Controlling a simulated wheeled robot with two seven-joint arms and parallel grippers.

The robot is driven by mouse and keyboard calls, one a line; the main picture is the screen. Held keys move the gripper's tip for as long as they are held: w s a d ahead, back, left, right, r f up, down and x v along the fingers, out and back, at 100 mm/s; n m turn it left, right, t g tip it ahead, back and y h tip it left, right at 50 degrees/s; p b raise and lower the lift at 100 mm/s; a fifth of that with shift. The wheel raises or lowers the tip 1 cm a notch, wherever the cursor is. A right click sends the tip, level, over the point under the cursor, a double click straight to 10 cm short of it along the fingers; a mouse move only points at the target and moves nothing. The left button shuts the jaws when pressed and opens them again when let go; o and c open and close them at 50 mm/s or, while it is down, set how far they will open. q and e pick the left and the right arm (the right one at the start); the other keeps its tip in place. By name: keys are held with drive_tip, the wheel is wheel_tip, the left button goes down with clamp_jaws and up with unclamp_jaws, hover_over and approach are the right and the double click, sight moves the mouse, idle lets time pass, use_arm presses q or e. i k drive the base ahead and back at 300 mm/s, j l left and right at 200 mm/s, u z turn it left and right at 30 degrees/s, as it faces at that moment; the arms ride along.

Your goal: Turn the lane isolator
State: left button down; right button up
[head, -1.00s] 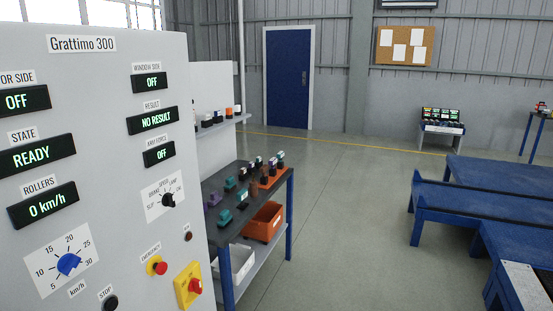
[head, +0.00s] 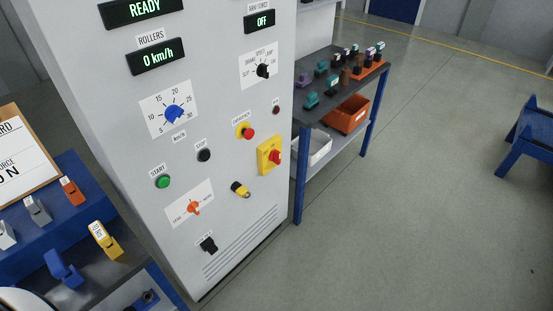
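The grey-white control cabinet (head: 225,110) stands in the middle of the head view. A red rotary handle (head: 275,157) on a yellow plate (head: 264,150) sits low near its right edge and looks like an isolator switch; no readable label names it. An orange knob (head: 194,208) on a white scale plate sits lower left, its lettering too small to read surely. A black knob (head: 208,244) is below it. A yellow and black part (head: 240,189) sticks out under the red handle. Neither gripper is in view.
The cabinet also carries a blue speed dial (head: 174,112), a green start button (head: 163,181), a black stop button (head: 204,155) and a red emergency button (head: 248,133). A dark bench (head: 340,70) stands right; a blue stand (head: 75,185) left.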

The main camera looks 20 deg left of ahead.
sight(275, 157)
drive_tip(key=i+l+u, duration=0.1)
drive_tip(key=u, duration=0.9)
drive_tip(key=i+l+u, duration=0.3)
drive_tip(key=l+u, duration=0.3)
drive_tip(key=l, duration=0.2)
drive_tip(key=i+l+u, duration=0.1)
drive_tip(key=l+u, duration=0.2)
drive_tip(key=l, duration=0.2)
drive_tip(key=l+u, duration=0.3)
drive_tip(key=l, duration=0.15)
